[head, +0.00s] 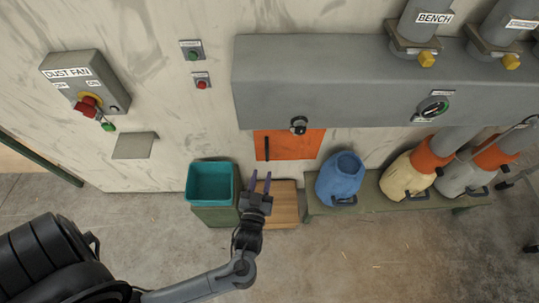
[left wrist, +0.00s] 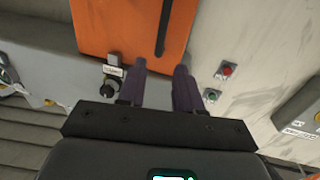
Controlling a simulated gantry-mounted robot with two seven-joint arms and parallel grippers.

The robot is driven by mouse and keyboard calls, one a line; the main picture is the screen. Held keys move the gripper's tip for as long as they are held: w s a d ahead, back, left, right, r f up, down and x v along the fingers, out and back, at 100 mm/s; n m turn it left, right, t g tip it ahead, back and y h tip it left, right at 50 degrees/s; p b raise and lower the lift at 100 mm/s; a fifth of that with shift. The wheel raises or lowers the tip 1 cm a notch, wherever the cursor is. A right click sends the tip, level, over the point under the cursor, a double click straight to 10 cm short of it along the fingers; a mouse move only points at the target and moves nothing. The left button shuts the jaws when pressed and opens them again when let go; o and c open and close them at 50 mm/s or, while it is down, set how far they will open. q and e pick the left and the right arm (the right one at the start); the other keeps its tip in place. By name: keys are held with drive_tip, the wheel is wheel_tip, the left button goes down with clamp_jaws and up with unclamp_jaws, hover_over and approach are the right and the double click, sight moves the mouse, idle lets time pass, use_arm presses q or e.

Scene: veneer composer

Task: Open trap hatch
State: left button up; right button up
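The trap hatch is an orange panel (head: 290,145) on the pale wall under a grey duct. It has a black vertical bar handle (head: 266,148) near its left edge. A black round knob (head: 298,125) sits on the duct's lower edge just above the hatch. My left gripper (head: 261,181) is open and empty, below the handle in the head view and apart from it. In the left wrist view, the orange panel (left wrist: 128,27) and its handle (left wrist: 165,27) lie beyond my open fingertips (left wrist: 161,68); the knob (left wrist: 109,89) is left of them. My right gripper is not in view.
A teal bin (head: 210,184) stands left of my gripper, and a wooden box (head: 286,204) is behind and right of it. A blue sack (head: 340,178) is on a low bench. The dust fan switch box (head: 85,82) is on the left wall. Open floor lies in front.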

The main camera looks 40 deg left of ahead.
sight(267, 152)
use_arm(q)
drive_tip(key=x, duration=1)
drive_tip(key=shift+w+a, duration=0.1)
drive_tip(key=shift+w, duration=0.2)
clamp_jaws()
